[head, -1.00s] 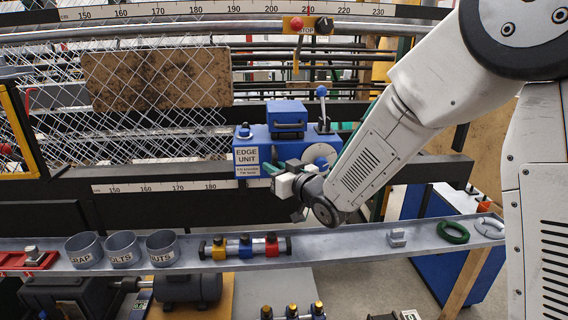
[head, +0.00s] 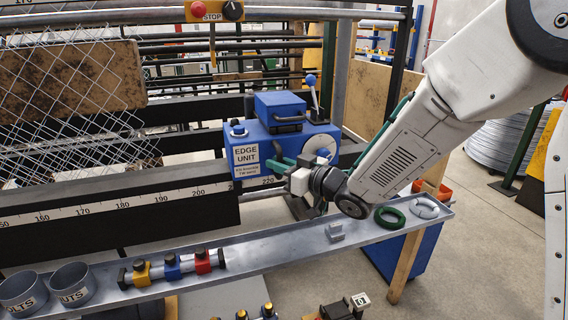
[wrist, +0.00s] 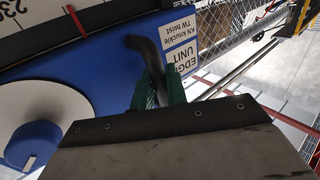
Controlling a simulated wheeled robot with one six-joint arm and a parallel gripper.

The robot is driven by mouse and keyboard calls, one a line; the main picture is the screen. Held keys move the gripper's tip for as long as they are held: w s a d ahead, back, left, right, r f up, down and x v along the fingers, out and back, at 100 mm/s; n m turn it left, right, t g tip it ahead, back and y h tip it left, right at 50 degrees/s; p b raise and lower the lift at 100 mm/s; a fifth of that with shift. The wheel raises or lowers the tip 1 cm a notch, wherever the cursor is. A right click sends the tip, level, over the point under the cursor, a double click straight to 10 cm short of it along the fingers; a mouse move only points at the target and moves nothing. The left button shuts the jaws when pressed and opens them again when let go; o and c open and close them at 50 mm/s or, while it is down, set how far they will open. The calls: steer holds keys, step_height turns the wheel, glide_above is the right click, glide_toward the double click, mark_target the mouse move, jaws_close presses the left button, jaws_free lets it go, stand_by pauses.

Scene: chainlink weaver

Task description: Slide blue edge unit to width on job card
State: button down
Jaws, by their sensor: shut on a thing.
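The blue edge unit (head: 262,150) with a white label sits on its rail behind the tray, right of the netting. It has a blue-knobbed lever on top and a white dial on its front right. My gripper (head: 286,166) is at its front face, its green fingers shut on the unit's black handle. In the wrist view, my gripper (wrist: 158,90) closes around this dark curved handle (wrist: 146,52), beside the label. The scale (head: 120,207) shows 200 left of the unit and 220 under its label. The job card cannot be made out.
A long grey tray (head: 270,240) runs below, with cups, a coloured three-block bar (head: 172,268), a grey bracket (head: 335,232) and a green ring (head: 389,217). A STOP box (head: 215,10) hangs above. Black frame posts stand right of the unit.

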steer(key=shift+w+d, duration=0.15)
steer(key=shift+d, duration=0.1)
steer(key=c, duration=1.5)
jaws_free()
steer(key=v, duration=0.8)
